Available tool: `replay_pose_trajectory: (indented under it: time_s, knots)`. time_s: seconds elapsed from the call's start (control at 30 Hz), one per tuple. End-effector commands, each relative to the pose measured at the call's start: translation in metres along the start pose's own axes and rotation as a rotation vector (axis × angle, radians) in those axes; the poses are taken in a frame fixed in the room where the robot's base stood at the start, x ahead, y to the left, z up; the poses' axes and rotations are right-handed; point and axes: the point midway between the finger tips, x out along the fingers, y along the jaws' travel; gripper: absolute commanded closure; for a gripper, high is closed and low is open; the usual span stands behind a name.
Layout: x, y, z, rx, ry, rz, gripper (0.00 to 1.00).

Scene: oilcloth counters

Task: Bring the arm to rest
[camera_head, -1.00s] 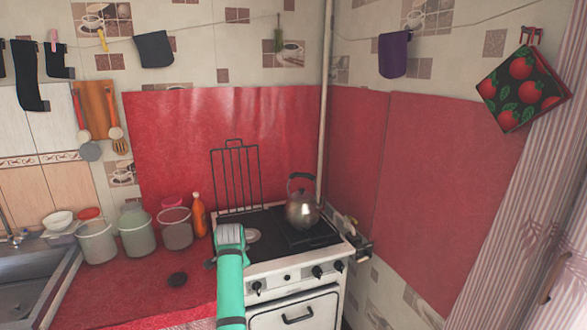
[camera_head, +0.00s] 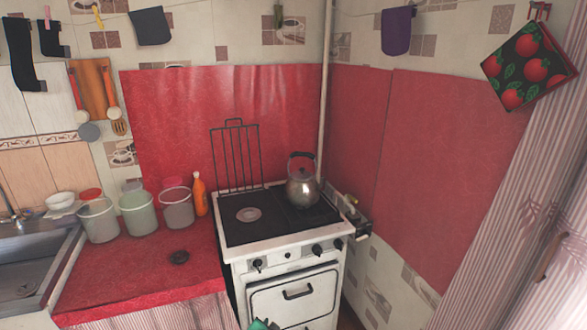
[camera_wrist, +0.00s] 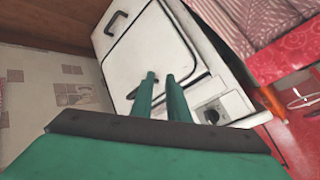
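My gripper shows in the wrist view (camera_wrist: 161,77) as two green fingers with a narrow gap between them and nothing held. The fingers point toward the white oven front (camera_wrist: 150,50), and I cannot tell how far off it is. In the head view only a small green piece of my arm shows at the bottom edge, in front of the stove (camera_head: 290,258); the fingertips are not clear there.
A kettle (camera_head: 302,190) stands on the stove's right side. Several jars, including a green-tinted one (camera_head: 138,212), and an orange bottle (camera_head: 200,195) stand at the back of the red counter (camera_head: 130,275). The sink (camera_head: 30,265) is at left.

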Motion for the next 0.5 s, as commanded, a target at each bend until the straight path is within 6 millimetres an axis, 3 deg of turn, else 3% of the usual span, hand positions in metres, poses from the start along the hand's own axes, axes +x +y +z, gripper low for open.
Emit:
replay_pose_trajectory:
  time_s: [0.1, 0.5]
  knots:
    - [-0.012, 0.033, 0.023, -0.04, 0.019, -0.009, 0.85]
    - [-0.074, 0.119, 0.085, -0.175, 0.093, -0.049, 0.85]
